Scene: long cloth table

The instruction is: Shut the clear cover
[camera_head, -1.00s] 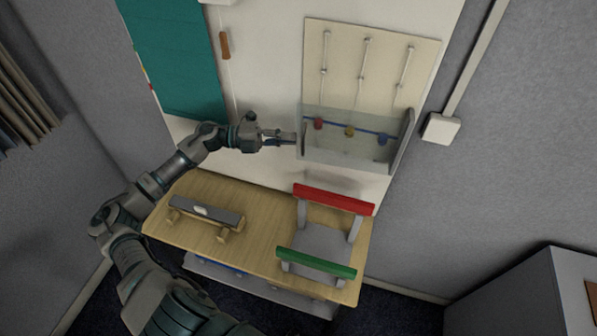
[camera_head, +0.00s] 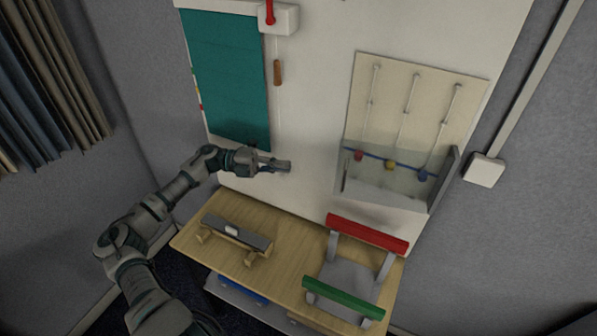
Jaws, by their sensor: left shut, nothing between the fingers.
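The clear cover (camera_head: 385,196) is a see-through panel at the lower part of a cream board (camera_head: 390,85) on the white wall panel, right of centre. It stands in front of red (camera_head: 358,155), yellow (camera_head: 390,164) and blue (camera_head: 423,175) knobs on a blue bar. A grey side plate (camera_head: 444,180) stands out at its right end. I cannot tell how far the cover is open. My left gripper (camera_head: 286,166) is shut and empty, left of the cover, with a clear gap between them. My right gripper is out of view.
Below is a wooden table (camera_head: 290,250) with a grey bar on wooden feet (camera_head: 237,232) and a frame with red (camera_head: 367,234) and green (camera_head: 344,298) bars. A teal blind (camera_head: 228,80) and a hanging cord with a brown handle (camera_head: 277,72) are at upper left.

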